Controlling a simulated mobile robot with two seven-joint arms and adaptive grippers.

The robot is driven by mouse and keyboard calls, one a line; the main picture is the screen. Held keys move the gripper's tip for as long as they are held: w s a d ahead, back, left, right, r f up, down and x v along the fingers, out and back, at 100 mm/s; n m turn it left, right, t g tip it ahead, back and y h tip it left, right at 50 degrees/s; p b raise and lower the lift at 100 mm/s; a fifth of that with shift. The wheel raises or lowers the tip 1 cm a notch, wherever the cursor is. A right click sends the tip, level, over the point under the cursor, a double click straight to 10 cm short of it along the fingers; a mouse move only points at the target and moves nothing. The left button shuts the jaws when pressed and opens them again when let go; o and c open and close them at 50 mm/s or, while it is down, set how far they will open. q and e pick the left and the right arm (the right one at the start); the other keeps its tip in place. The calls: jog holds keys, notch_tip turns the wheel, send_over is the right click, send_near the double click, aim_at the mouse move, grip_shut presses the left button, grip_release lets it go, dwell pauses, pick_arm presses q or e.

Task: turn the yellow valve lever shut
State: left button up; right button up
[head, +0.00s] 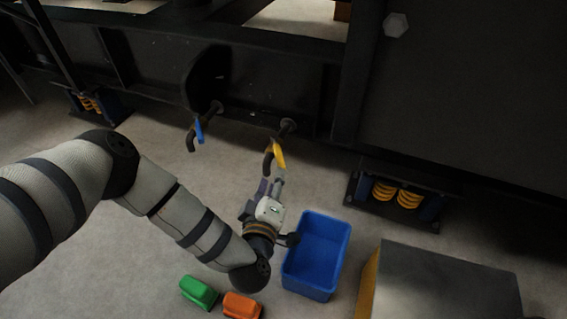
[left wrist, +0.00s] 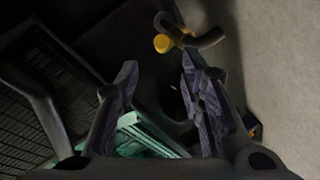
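The yellow valve lever (head: 279,154) is on a dark pipe that sticks out from the machine's frame and bends downward. My left gripper (head: 271,184) is just below it in the head view, close to the pipe's end. In the left wrist view the yellow lever (left wrist: 163,42) and the bent pipe end show beyond the fingertips, near the top. The two fingers of the left gripper (left wrist: 158,66) are spread apart with nothing between them. I cannot tell from the head view whether a finger touches the pipe. My right gripper is not in view.
A similar pipe with a blue lever (head: 198,130) is to the left. A blue bin (head: 318,290) stands on the floor at lower right of the gripper, with a green object (head: 199,292) and an orange object (head: 242,305) nearby. A grey-topped box (head: 445,285) is at right.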

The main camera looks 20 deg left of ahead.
aim_at(280, 157)
pick_arm(q)
jog(key=b+x, duration=0.1)
jog(key=x, duration=0.2)
jog(key=b+x, duration=0.1)
jog(key=x, duration=0.2)
jog(key=b+x, duration=0.2)
jog(key=x, duration=0.1)
jog(key=shift+w+a+f, duration=0.1)
jog(key=shift+f, duration=0.25)
jog(key=shift+w, duration=0.35)
jog(key=shift+r, duration=0.1)
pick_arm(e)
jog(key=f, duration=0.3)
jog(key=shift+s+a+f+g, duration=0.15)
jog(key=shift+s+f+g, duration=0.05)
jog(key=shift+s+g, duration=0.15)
pick_arm(q)
grip_shut()
